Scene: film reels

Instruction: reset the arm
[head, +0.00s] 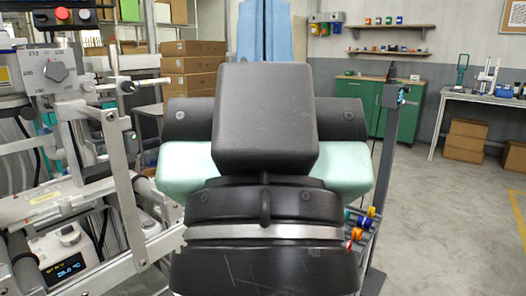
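My own arm's black and pale green links fill the middle of the head view, folded close in front of the camera. My gripper does not show, so I cannot see its fingers or whether it holds anything. My arm hides whatever lies directly behind and below it.
A metal machine frame (113,165) with a dial stands close on the left, above a white unit with a display (66,258). At right, a dark post (392,150) and several coloured spools (358,228) stand near my arm. Open floor (450,230) lies further right.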

